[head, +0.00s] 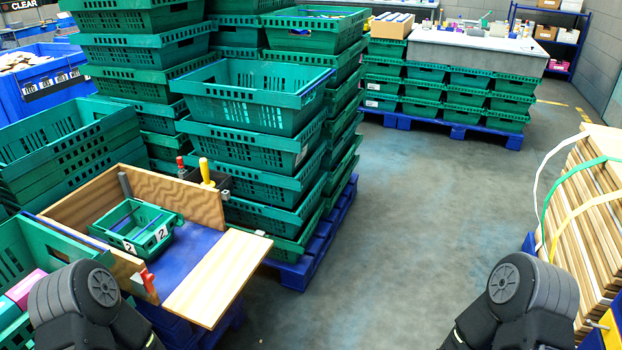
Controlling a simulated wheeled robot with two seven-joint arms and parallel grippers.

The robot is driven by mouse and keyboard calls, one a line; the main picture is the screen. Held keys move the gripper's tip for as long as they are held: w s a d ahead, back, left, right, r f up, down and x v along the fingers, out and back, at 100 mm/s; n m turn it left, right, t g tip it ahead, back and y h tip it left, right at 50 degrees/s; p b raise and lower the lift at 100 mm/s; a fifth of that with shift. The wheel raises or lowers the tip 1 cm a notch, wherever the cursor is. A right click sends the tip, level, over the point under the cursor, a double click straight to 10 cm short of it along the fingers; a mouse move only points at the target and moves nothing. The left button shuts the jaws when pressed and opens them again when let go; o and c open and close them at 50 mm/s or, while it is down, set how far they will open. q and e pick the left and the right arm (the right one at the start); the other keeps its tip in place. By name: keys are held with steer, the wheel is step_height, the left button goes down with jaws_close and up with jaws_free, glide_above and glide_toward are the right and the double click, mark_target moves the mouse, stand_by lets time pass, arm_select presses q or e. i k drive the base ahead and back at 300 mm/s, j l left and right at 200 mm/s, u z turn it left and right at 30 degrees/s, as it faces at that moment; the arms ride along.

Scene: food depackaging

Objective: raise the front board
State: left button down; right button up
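A wooden box-like station stands at the lower left, with a blue bottom (190,248). A light wooden board (220,278), which looks like the front board, lies folded down nearly flat at the station's near right side, its outer edge beyond the blue bottom. A back wooden board (165,195) and a near left wooden side (118,262) stand upright. A small green crate (133,229) marked 2 sits inside. A red-handled clamp (147,280) is on the near side; a yellow handle (206,171) and a red handle (181,165) are at the back. Neither of my grippers shows; only my dark arm parts show at the bottom.
Stacked green crates (262,100) on a blue pallet (306,262) stand behind the station. More green crates (60,140) are at the left. Stacked wooden boards with straps (590,215) stand at the right. The grey floor (410,220) in the middle is clear.

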mark_target(202, 298)
steer(key=i+l+u, duration=0.15)
steer(key=u, duration=0.2)
steer(key=i+l+u, duration=0.2)
steer(key=u, duration=0.15)
steer(key=i+l+u, duration=0.15)
steer(key=u, duration=0.2)
steer(key=i+l, duration=0.1)
steer(key=l, duration=0.25)
steer(key=i+l, duration=0.15)
steer(key=l, duration=0.15)
steer(key=i+l+u, duration=0.1)
steer(key=l, duration=0.25)
steer(key=i+l, duration=0.1)
steer(key=l, duration=0.25)
